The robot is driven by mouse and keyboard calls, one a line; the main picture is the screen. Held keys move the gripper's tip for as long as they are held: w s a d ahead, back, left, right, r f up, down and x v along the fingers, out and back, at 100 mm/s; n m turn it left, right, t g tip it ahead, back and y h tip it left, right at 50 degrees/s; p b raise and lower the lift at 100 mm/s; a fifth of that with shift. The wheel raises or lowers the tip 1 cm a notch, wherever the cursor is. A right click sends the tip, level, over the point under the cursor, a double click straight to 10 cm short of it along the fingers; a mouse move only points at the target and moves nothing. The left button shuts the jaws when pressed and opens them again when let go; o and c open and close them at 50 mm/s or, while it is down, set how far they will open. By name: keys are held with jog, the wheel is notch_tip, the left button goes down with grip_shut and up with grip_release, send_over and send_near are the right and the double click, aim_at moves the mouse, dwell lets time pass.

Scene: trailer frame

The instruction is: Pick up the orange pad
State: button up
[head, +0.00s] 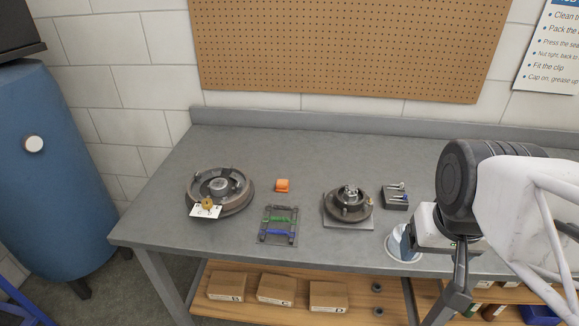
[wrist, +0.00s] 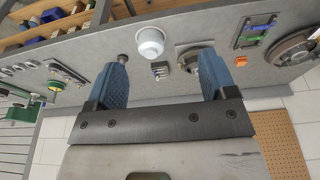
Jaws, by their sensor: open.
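The orange pad (head: 282,185) is a small block lying on the grey bench top, between the large brake drum on the left and the smaller hub on the right. It also shows in the wrist view (wrist: 241,60) at the right, beside the rack with coloured bars. My gripper (wrist: 162,62) is open, with its two blue fingers apart and nothing between them. In the head view my arm is at the right, well away from the pad, and its fingertips are not clearly seen there.
A brake drum (head: 219,186) with a tag stands left of the pad. A rack with green and blue bars (head: 278,226) lies in front. A hub on a plate (head: 348,204), a small dark block (head: 396,196) and a white cup (wrist: 150,42) stand toward my arm. Bench behind the pad is clear.

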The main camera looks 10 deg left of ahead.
jog(key=m+g, duration=0.3)
jog(key=m, duration=1.5)
send_over(279, 182)
jog(key=f, duration=1.8)
jog(key=shift+d+f, duration=0.25)
jog(key=shift+w+a+f, duration=0.15)
jog(key=shift+a+f, duration=0.15)
jog(key=shift+f, duration=0.05)
jog(key=shift+f, duration=1.3)
